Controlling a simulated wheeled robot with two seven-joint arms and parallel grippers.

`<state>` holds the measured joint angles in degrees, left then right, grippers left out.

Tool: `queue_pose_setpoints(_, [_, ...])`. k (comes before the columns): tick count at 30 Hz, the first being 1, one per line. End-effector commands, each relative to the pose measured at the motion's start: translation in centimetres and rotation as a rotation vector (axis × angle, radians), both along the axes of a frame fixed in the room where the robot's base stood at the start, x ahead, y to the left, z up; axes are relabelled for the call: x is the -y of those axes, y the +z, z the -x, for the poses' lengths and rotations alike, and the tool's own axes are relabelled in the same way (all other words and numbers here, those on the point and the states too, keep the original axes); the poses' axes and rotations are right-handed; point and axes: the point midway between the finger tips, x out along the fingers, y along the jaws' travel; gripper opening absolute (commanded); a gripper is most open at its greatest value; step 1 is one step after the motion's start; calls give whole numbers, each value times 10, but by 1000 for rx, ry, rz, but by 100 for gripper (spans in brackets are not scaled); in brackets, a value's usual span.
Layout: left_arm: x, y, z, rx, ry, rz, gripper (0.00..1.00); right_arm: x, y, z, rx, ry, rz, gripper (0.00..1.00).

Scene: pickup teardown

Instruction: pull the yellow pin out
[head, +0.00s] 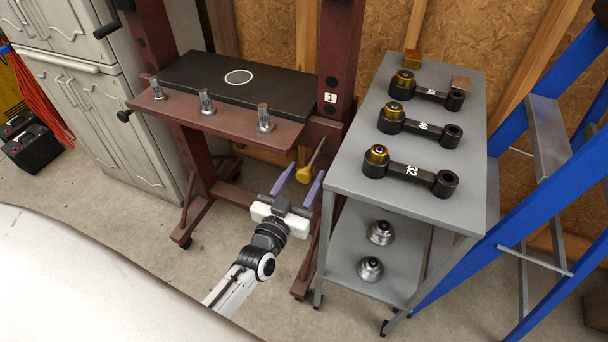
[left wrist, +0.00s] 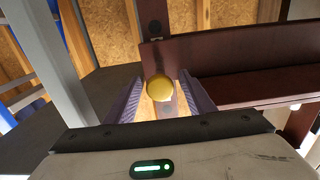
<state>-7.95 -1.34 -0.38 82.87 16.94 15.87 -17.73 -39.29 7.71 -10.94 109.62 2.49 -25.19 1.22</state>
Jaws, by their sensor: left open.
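The yellow pin (head: 304,174) sticks out of the dark red press frame (head: 333,60) at its right post, below the bed. Its round yellow head faces me and its thin shaft runs up toward the post. My left gripper (head: 300,186) is open, its two purple fingers on either side of the head in the head view. In the left wrist view the yellow pin's head (left wrist: 160,88) shows between the tips of the left gripper's fingers (left wrist: 168,98). I cannot tell whether a finger touches it. My right gripper is not in view.
A grey cart (head: 345,165) stands just right of the pin, with several black numbered tools on top and silver parts below. A black plate (head: 200,80) lies on the press bed. A blue ladder (head: 540,165) stands at the right.

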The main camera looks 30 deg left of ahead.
Motion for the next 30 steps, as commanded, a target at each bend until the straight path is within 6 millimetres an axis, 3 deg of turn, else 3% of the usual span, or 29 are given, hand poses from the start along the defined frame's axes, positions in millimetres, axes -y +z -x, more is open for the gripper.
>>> queue_pose_setpoints(15, [7, -1, 88, -2, 0, 0, 49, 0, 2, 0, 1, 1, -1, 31])
queue_pose_setpoints(21, [8, 0, 99, 1, 0, 1, 49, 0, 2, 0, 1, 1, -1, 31])
queue_pose_setpoints(30, [8, 0, 99, 1, 0, 1, 49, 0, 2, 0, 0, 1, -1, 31])
